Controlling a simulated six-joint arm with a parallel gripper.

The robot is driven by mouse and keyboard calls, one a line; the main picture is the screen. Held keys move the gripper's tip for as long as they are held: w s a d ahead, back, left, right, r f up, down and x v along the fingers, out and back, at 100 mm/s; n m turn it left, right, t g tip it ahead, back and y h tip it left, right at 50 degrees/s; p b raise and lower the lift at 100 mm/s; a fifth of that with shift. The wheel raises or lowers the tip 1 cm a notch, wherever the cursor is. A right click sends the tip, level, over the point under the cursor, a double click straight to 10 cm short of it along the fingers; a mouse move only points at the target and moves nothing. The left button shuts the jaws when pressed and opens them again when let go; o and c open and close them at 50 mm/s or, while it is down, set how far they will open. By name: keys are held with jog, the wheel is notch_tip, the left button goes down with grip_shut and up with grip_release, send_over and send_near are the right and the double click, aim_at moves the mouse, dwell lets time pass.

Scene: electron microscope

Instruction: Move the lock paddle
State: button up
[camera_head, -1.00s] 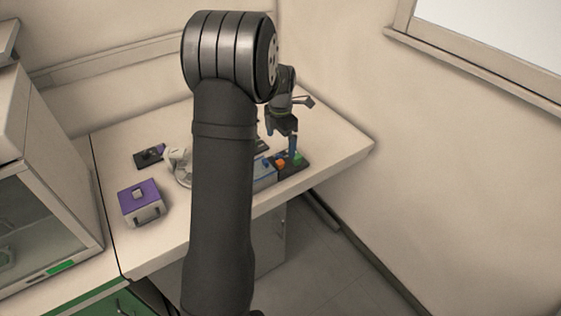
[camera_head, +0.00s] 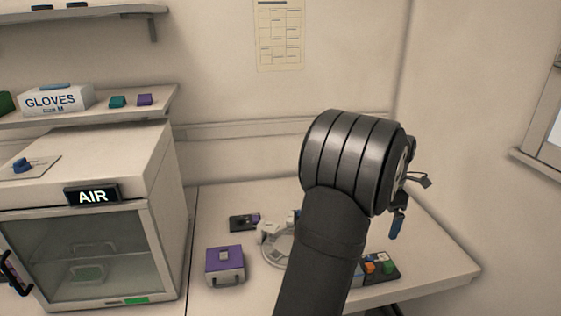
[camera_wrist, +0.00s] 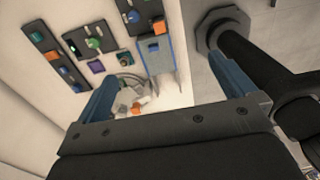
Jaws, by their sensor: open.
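A blue paddle-like knob (camera_head: 22,165) stands on a pale plate on top of the glass-fronted cabinet (camera_head: 150,165) at the left of the head view. I cannot tell for sure that it is the lock paddle. My gripper is far to the right of it, over the right end of the bench. It is mostly hidden behind my arm in the head view, where one blue finger (camera_head: 397,228) shows. In the wrist view my gripper (camera_wrist: 165,67) has its two blue fingers wide apart, with nothing held between them.
A lit AIR sign (camera_head: 92,195) is on the cabinet front. A purple case (camera_head: 225,264) and a round pale device (camera_head: 277,248) stand on the bench (camera_head: 440,262). A dark panel with coloured blocks (camera_head: 388,278) lies below my gripper. A shelf holds a gloves box (camera_head: 57,99).

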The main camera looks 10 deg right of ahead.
jog(key=c, duration=1.6)
jog(key=shift+f+m, duration=0.2)
jog(key=shift+m, duration=0.3)
jog(key=c, duration=0.4)
jog(key=shift+d+f+m, duration=0.1)
jog(key=shift+f+m, duration=0.05)
jog(key=shift+m, duration=0.35)
grip_shut()
notch_tip(320, 180, down, 9)
jog(key=m+y, duration=0.1)
jog(key=m, duration=2.7)
jog(key=shift+w+d+g, duration=0.3)
jog(key=shift+w+d, duration=0.1)
jog(key=shift+d, duration=0.05)
jog(key=shift+s+a+f, duration=0.1)
jog(key=shift+a+f, duration=0.05)
jog(key=shift+f, duration=1.6)
jog(key=shift+s+a+f, duration=0.1)
jog(key=shift+a+f, duration=0.05)
jog(key=shift+f, duration=1.6)
